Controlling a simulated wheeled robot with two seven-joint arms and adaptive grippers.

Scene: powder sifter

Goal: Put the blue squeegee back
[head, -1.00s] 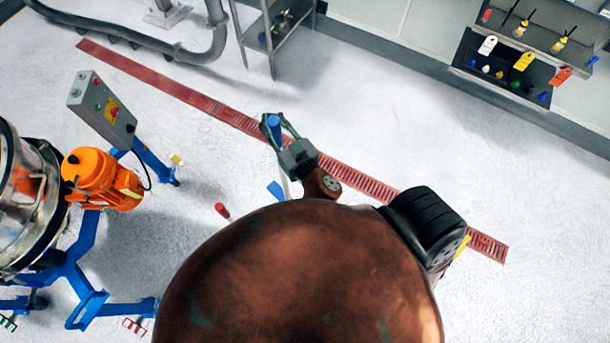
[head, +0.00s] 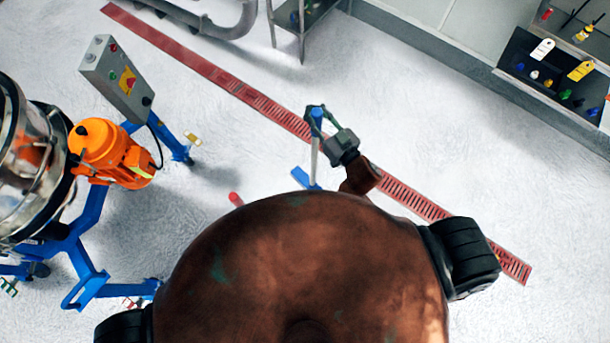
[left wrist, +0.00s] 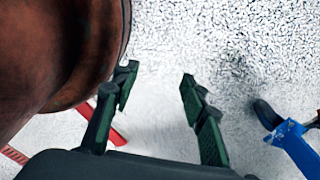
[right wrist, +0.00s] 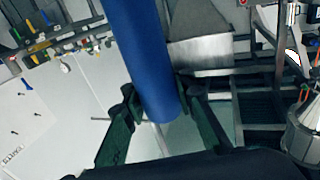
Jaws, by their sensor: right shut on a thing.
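The squeegee has a blue handle (head: 316,117), a pale shaft (head: 314,155) and a blue head (head: 304,179) low down near the floor. My right gripper (head: 318,110) is shut on the handle near its top. In the right wrist view the blue handle (right wrist: 142,60) runs between the two dark green fingers (right wrist: 160,112). I cannot tell whether the head touches the floor. My left gripper (left wrist: 155,85) shows only in the left wrist view, with its fingers apart and nothing between them. The rack (head: 548,75) at the upper right holds coloured items and tags.
An orange motor (head: 110,152) and grey control box (head: 117,78) on a blue frame (head: 92,235) stand at left. A red-ended object (head: 236,199) shows beside my body. A red drain grate (head: 230,80) crosses the floor. Open floor (head: 430,120) lies toward the rack.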

